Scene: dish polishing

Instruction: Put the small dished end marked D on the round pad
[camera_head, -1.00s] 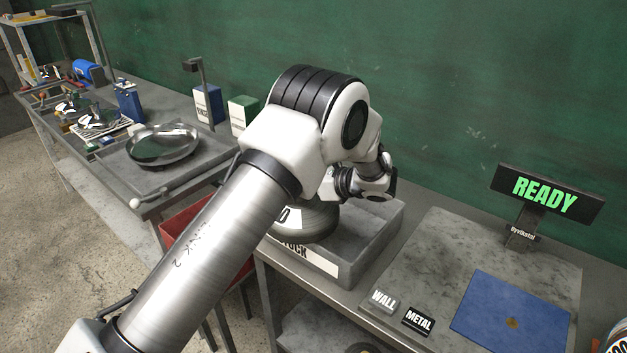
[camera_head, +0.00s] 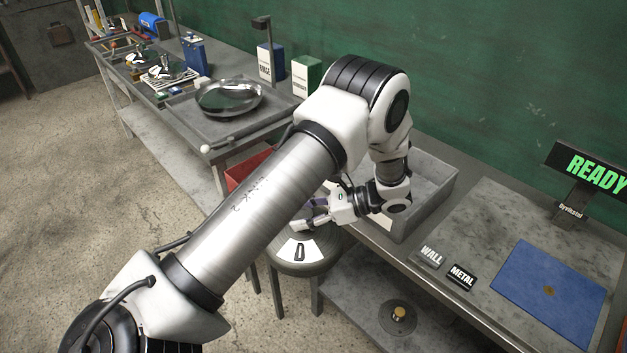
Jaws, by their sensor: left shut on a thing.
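The dished end marked D (camera_head: 318,262) is a grey metal dome with a white label. It hangs in front of the grey stock bin, partly hidden by my left arm. My left gripper (camera_head: 318,217) is shut on it at its upper side. I cannot surely make out the round pad; a round, shiny, shallow dish (camera_head: 230,98) sits in a grey tray on the left table. My right gripper is not in view.
The grey bin (camera_head: 432,203) stands on the right bench, beside WALL (camera_head: 430,256) and METAL (camera_head: 461,276) blocks, a blue mat (camera_head: 552,290) and a READY sign (camera_head: 594,170). A red bin (camera_head: 248,168) is between the tables. A disc with a yellow knob (camera_head: 398,315) lies on the lower shelf.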

